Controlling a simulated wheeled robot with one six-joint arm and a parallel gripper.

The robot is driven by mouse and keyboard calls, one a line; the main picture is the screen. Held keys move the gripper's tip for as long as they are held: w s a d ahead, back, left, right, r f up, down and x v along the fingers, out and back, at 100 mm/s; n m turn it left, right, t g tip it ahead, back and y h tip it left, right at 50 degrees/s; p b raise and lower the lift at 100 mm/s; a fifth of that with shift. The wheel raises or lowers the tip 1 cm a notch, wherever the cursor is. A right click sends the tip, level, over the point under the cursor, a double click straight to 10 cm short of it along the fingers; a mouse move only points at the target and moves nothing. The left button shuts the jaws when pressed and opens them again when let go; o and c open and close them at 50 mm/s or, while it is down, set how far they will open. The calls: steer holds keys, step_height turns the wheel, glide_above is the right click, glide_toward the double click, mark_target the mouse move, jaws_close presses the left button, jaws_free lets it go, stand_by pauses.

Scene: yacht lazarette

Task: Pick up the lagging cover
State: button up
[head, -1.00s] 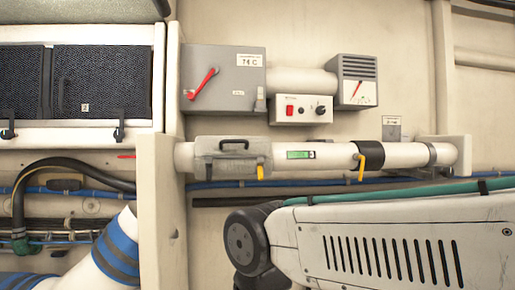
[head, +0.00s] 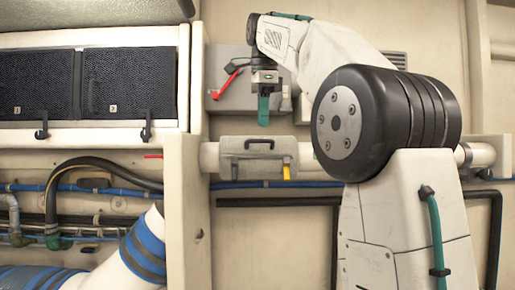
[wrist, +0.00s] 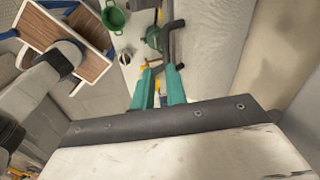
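The lagging cover (head: 258,160) is a grey jacket around the white horizontal pipe in the head view. It has a dark handle on top and a yellow tab at its lower right. My gripper (head: 263,123) points down above the cover, with a visible gap to it in the picture. Its two teal fingers also show in the wrist view (wrist: 158,72), apart with nothing clear between them, so it looks open and empty. I cannot make out the cover in the wrist view.
A grey box with a red lever (head: 226,84) is on the wall behind my gripper. A pale upright panel (head: 186,200) stands left of the cover. Black-fronted lockers (head: 120,83) are at upper left. A dark hose (head: 100,167) curves below them. My arm hides the pipe's middle.

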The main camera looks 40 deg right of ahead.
mark_target(264, 140)
steer(key=shift+m, duration=0.6)
steer(key=shift+w+d+f, duration=0.25)
steer(key=shift+f, duration=0.85)
steer(key=shift+w+d+f, duration=0.3)
steer(key=shift+f, duration=0.85)
steer(key=shift+w+d+f, duration=0.25)
steer(key=shift+f, duration=0.85)
jaws_close()
steer(key=shift+r, duration=0.2)
